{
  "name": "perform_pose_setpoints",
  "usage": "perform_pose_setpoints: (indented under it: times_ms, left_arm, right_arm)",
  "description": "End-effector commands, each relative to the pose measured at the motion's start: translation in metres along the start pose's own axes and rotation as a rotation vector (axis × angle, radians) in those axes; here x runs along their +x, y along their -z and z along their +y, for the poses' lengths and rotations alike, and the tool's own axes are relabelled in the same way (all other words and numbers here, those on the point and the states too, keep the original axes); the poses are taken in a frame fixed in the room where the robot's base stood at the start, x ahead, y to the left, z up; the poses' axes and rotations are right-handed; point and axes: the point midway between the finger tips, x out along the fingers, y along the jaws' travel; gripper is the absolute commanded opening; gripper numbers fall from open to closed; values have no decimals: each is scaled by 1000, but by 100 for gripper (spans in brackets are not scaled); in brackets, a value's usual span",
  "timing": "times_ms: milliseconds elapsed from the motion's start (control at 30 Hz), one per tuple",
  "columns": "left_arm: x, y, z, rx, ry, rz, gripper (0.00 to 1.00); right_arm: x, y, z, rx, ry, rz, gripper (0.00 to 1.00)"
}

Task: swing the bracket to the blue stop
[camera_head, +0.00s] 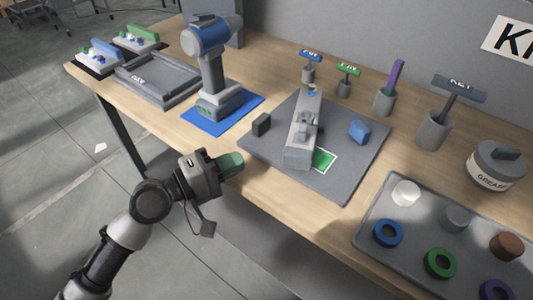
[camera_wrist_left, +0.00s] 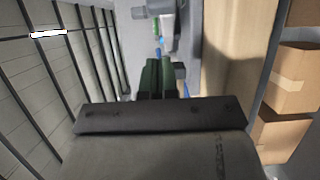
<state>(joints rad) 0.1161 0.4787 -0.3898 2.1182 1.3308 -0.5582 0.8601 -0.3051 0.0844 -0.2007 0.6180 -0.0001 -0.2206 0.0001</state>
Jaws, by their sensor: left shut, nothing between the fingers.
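The bracket (camera_head: 303,125) is a grey bar on a dark grey plate (camera_head: 262,160) in the head view. It runs from its near end by a green marked patch (camera_head: 323,160) toward the back of the plate. The blue stop (camera_head: 360,131) is a small block on the plate, right of the bracket and apart from it. A dark block (camera_head: 261,125) stands on the left of the bracket. My left gripper (camera_head: 236,163) is shut and empty in front of the plate, left of the bracket's near end. Its green fingers (camera_wrist_left: 158,78) show together in the left wrist view. My right gripper is out of view.
A blue and grey power drill (camera_head: 212,65) stands on a blue mat left of the plate. A tray (camera_head: 375,205) with rings and knobs lies at the right front. The table's front edge is beside my gripper.

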Motion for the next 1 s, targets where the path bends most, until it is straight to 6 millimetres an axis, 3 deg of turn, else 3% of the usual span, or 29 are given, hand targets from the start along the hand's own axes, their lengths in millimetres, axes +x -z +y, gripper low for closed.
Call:
perform_pose_setpoints:
  times_ms: [167, 400, 867, 1000]
  left_arm:
    - [39, -1, 3, 0, -2, -2, 0]
    - [60, -24, 1, -1, 0, -1, 0]
    - [64, -29, -1, 1, 2, 0, 0]
    - [65, -29, 3, -2, 2, 26, 0]
  right_arm:
    - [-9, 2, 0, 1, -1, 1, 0]
    - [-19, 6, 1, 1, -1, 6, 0]
    - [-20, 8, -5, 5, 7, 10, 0]
    - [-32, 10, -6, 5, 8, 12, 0]
